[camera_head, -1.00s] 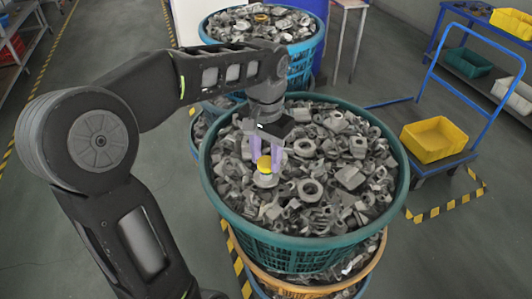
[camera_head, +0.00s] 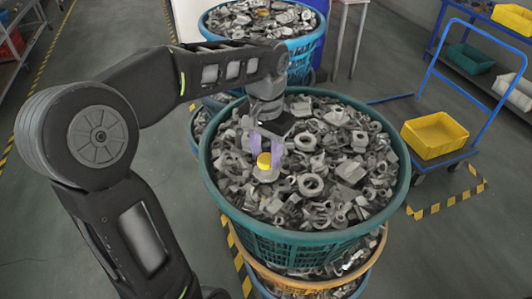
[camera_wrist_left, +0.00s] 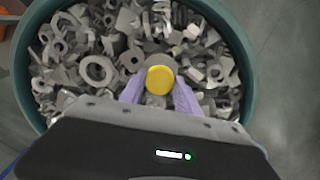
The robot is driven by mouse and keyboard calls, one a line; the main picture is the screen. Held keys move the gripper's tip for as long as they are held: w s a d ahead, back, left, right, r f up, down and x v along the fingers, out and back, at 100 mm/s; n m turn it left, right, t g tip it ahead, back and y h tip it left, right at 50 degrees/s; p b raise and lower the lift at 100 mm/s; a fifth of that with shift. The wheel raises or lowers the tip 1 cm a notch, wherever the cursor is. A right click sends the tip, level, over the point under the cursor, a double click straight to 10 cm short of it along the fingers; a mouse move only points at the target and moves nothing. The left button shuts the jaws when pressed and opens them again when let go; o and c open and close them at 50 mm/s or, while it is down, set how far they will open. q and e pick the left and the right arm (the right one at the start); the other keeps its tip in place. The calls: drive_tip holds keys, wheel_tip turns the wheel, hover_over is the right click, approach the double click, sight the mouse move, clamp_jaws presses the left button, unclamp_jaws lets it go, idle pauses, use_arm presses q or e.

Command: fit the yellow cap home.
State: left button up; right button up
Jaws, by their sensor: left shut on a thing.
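The yellow cap (camera_head: 264,161) is a small round piece with a flat top, held low over the metal parts in the teal basket (camera_head: 214,203). It shows face-on in the left wrist view (camera_wrist_left: 160,80). My left gripper (camera_head: 265,157) points down with two purple fingers, one on each side of the cap, and is shut on it. The fingers also show in the left wrist view (camera_wrist_left: 158,86). A grey piece sits directly under the cap; I cannot tell whether the cap touches it or is seated on it. My right gripper is not in view.
Grey metal nuts and rings (camera_head: 345,170) fill the teal basket all around the fingers. A blue basket (camera_head: 303,57) of similar parts stands behind. A blue trolley with a yellow bin (camera_head: 434,137) stands at the right. The floor between is clear.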

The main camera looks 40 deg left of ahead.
use_arm(q)
drive_tip(key=shift+f+b, duration=0.5)
drive_tip(key=shift+f, duration=0.2)
idle(0.4)
drive_tip(key=shift+f, duration=0.3)
idle(3.0)
drive_tip(key=o, duration=1.4)
